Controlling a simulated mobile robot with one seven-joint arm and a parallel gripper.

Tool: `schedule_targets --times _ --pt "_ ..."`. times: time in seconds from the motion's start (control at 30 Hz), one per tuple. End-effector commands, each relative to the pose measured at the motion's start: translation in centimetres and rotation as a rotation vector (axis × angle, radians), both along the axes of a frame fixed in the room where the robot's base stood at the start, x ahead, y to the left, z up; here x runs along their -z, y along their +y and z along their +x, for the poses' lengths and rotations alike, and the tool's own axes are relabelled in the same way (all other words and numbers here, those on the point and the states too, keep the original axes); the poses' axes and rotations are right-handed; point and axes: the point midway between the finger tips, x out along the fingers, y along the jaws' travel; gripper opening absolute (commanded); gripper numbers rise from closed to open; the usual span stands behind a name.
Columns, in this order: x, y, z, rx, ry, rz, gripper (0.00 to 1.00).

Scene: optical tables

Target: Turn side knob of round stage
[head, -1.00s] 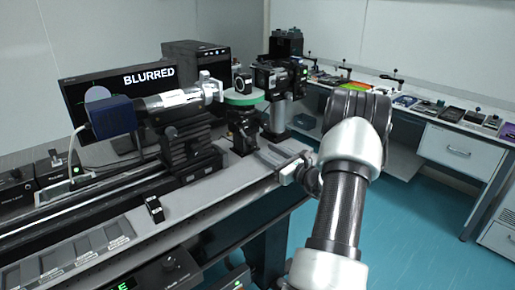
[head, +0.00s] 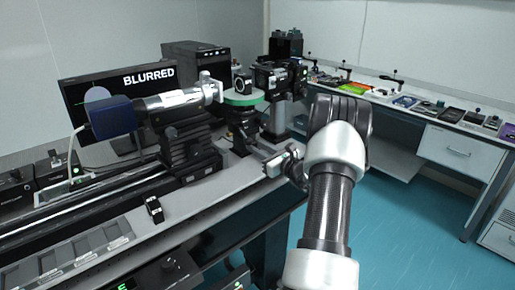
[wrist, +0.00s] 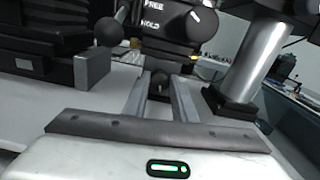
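The round stage (head: 243,99) has a green rim and stands on a dark mount (head: 241,128) at the rail's far end. In the wrist view its dark body (wrist: 160,25) fills the upper middle, with FREE and HOLD lettering. A dark knob with a white mark (wrist: 201,22) sits at its right, and a black ball (wrist: 108,32) at its left. My gripper (head: 266,158) is low in front of the mount. In the wrist view my gripper (wrist: 162,88) is open, its fingers apart below the lettering. A small dark round part shows between them; I cannot tell whether they touch it.
A silver post (wrist: 259,60) on a dark base stands close right of my fingers. A silver cylinder (head: 175,99) with a blue end lies left of the stage. A monitor (head: 118,95) reads BLURRED. Open floor (head: 400,230) lies to the right.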

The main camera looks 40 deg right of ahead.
Motion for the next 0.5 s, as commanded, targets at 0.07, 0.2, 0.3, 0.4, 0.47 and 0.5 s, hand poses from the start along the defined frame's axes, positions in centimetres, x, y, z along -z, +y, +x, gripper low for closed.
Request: schedule_targets --times 0.07,0.2,0.3,0.4,0.47,0.5 --pt "0.18 -0.02 -0.02 0.0 -0.001 -0.009 0.02" --pt "0.34 -0.04 -0.03 0.001 -0.004 -0.056 0.02" --pt "0.01 -0.01 -0.02 0.0 -0.004 -0.064 0.02" --pt "0.03 -0.01 -0.03 0.0 -0.004 -0.063 0.02" --pt "0.03 -0.01 -0.03 0.0 -0.004 -0.063 0.02" --pt "0.04 -0.01 -0.03 0.0 -0.004 -0.063 0.31"
